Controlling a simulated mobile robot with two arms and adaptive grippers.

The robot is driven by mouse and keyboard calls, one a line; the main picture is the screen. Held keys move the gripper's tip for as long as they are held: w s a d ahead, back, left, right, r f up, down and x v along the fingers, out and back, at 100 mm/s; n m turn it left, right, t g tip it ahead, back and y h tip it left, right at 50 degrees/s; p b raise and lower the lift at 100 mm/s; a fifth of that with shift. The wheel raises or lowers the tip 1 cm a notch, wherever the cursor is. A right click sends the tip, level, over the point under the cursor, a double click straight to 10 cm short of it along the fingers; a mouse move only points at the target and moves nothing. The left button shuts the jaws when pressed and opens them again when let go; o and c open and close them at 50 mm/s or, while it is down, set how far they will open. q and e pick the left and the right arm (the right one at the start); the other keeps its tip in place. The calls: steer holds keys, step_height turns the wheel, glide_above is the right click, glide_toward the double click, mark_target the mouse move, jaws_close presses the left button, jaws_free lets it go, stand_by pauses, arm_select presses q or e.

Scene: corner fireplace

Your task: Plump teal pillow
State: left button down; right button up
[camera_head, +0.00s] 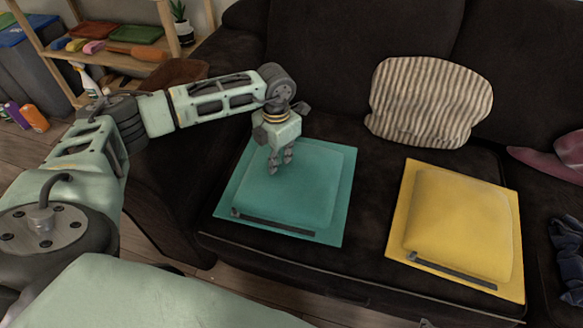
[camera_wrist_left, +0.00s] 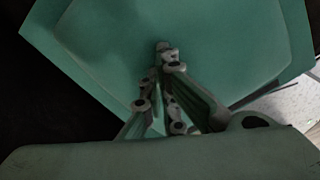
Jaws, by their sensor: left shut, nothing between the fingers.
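The teal pillow (camera_head: 312,190) lies flat on the left seat of the dark sofa, with a puffed middle, a flat border and a dark strip along its front edge. It also fills much of the left wrist view (camera_wrist_left: 185,30). My left gripper (camera_head: 280,167) points down over the back left part of the teal pillow. Its fingers are shut with nothing between them, and the fingertips are at or just above the pillow's surface; I cannot tell if they touch. The fingers also show in the left wrist view (camera_wrist_left: 166,50). My right gripper is not in view.
A yellow pillow (camera_head: 460,220) lies on the seat to the right. A striped cushion (camera_head: 425,100) leans on the dark sofa's (camera_head: 340,50) backrest. A wooden shelf (camera_head: 130,50) stands at the back left. Dark blue cloth (camera_head: 568,250) lies at the right edge.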

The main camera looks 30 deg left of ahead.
mark_target(292, 168)
arm_select(q)
steer(key=shift+w+d+r+p, duration=0.25)
steer(key=shift+d+r+p, duration=0.55)
steer(key=shift+d+r, duration=0.15)
steer(key=shift+w+d+r+p, duration=0.25)
steer(key=shift+d+r+p, duration=0.25)
steer(key=shift+d, duration=0.3)
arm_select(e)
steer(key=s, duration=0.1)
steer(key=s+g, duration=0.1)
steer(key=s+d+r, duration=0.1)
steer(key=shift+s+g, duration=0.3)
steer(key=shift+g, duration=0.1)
arm_select(q)
steer(key=shift+f+b, duration=1.05)
steer(key=shift+f, duration=0.4)
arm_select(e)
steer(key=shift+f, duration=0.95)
